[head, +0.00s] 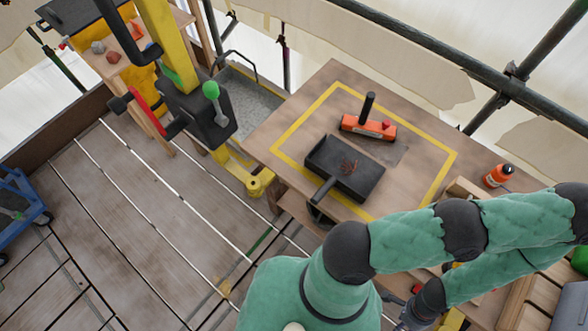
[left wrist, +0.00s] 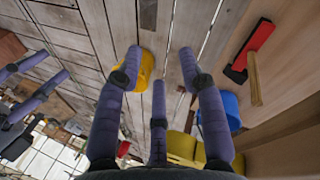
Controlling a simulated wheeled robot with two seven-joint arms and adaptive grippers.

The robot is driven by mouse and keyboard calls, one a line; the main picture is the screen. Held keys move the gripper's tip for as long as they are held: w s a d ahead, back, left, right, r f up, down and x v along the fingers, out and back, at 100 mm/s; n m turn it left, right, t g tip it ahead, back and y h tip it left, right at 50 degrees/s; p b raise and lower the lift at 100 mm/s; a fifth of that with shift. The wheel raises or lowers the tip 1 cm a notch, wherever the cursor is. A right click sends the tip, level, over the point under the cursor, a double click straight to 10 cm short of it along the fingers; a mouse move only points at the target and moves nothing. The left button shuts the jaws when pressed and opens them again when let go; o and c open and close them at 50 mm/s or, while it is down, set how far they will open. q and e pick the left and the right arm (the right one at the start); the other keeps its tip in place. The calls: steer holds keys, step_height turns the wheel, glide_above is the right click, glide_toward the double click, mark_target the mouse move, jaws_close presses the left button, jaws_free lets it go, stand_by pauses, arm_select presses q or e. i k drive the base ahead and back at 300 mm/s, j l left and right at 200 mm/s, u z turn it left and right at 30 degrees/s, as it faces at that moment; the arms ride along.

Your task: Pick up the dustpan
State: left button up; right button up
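The black dustpan (head: 371,183) lies flat on the wooden table, inside a yellow taped outline. My right gripper (left wrist: 50,66) shows at the left of the left wrist view, fingers apart and apparently empty. In the head view it is mostly hidden near the bottom. Neither gripper touches the dustpan.
An orange tool with a black upright handle (head: 368,125) stands just behind the dustpan. An orange bottle (head: 498,175) stands at the table's right. A yellow post machine (head: 172,50) is left of the table. My green arm spans the lower right. Plank floor (head: 120,220) lies open at left.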

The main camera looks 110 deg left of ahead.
mark_target(343, 167)
steer(key=l+u, duration=0.1)
steer(key=u, duration=0.35)
steer(key=l+u, duration=0.1)
steer(key=u, duration=0.3)
steer(key=l+u, duration=0.1)
steer(key=u, duration=0.8)
steer(key=k+l+u, duration=0.1)
steer(key=u, duration=0.35)
